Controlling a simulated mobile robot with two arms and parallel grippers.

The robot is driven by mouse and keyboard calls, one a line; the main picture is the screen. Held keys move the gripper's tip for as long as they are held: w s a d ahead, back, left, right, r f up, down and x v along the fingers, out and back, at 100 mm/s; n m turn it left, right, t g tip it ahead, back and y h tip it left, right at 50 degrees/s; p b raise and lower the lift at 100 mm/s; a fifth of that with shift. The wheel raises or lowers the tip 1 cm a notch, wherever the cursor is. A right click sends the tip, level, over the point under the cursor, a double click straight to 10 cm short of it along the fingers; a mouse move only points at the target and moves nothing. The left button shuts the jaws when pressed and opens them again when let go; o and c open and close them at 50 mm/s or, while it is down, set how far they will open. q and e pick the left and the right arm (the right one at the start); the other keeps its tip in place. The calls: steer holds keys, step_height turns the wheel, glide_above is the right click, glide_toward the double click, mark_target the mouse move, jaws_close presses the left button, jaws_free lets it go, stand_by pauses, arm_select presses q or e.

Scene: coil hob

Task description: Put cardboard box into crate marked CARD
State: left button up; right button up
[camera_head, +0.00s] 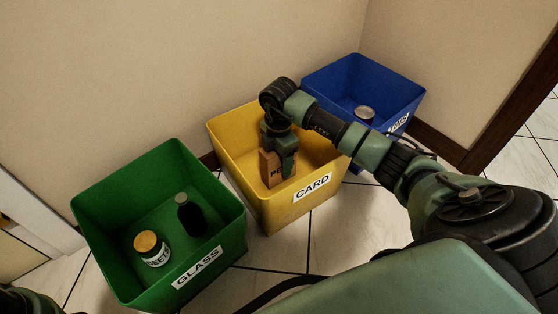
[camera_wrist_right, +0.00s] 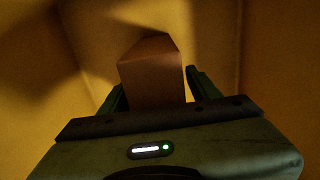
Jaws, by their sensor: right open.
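The brown cardboard box (camera_head: 270,172) is inside the yellow crate marked CARD (camera_head: 289,212), low down and upright, with part of a dark print showing. My right gripper (camera_head: 284,162) reaches down into this crate at the box. In the right wrist view the box (camera_wrist_right: 151,72) lies between the two fingers of the open gripper (camera_wrist_right: 155,92), with a gap on the right finger's side. Whether the box touches the crate floor cannot be told. My left gripper is not in view.
A green crate marked GLASS (camera_head: 110,250) stands at left, holding a dark bottle (camera_head: 190,216) and a jar with an orange lid (camera_head: 149,246). A blue crate (camera_head: 375,80) stands at right with a can (camera_head: 365,114) in it. A wall rises behind the crates.

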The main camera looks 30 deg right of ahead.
step_height(320, 180, up, 12)
steer(key=p, duration=0.8)
steer(key=shift+f+p, duration=0.2)
steer(key=shift+p, duration=0.15)
